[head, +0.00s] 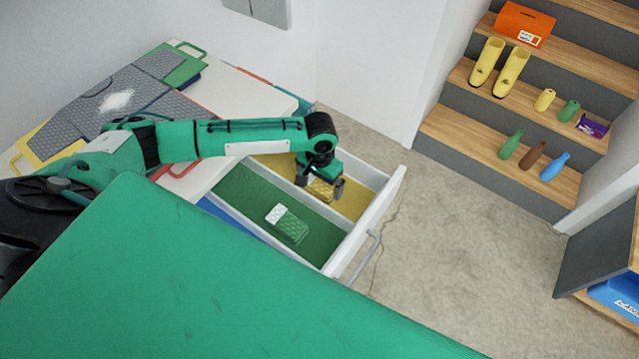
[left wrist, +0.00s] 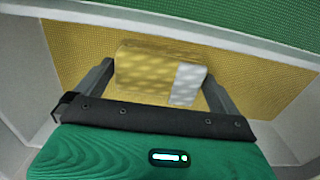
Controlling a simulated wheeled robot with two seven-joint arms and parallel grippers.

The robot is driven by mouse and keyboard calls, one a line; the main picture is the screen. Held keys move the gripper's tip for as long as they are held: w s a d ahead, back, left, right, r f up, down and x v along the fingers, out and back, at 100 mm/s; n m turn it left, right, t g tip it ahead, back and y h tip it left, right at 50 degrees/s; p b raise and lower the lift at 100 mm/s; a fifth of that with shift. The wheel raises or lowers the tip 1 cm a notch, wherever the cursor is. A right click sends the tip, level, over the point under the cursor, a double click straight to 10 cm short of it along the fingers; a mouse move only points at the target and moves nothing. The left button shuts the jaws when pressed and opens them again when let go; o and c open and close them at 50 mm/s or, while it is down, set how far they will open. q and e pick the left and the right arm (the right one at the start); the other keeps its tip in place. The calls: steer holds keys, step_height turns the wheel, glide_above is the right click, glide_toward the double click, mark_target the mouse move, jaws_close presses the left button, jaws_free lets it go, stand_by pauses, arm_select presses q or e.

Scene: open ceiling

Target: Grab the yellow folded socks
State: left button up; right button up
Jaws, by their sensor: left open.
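The yellow folded socks (head: 321,190) lie in the yellow compartment of an open drawer, partly hidden by my gripper in the head view. In the left wrist view the socks (left wrist: 160,72) are yellow with a white patch at the right end. My left gripper (head: 322,191) points down over them, jaws open. In the left wrist view its two fingers (left wrist: 157,88) stand on either side of the socks, near the two ends. I cannot tell whether they touch. My right gripper is not in view.
The open drawer (head: 372,220) has a green compartment (head: 240,190) with green and white folded socks (head: 288,224), and a blue one beside it. Drawer walls and dividers stand close around the gripper. Stairs (head: 470,140) with boots and bottles are at the right, with free floor between.

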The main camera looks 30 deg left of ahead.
arm_select(q)
steer(key=shift+f, duration=0.3)
steer(key=c, duration=0.6)
steer(key=shift+r, duration=0.1)
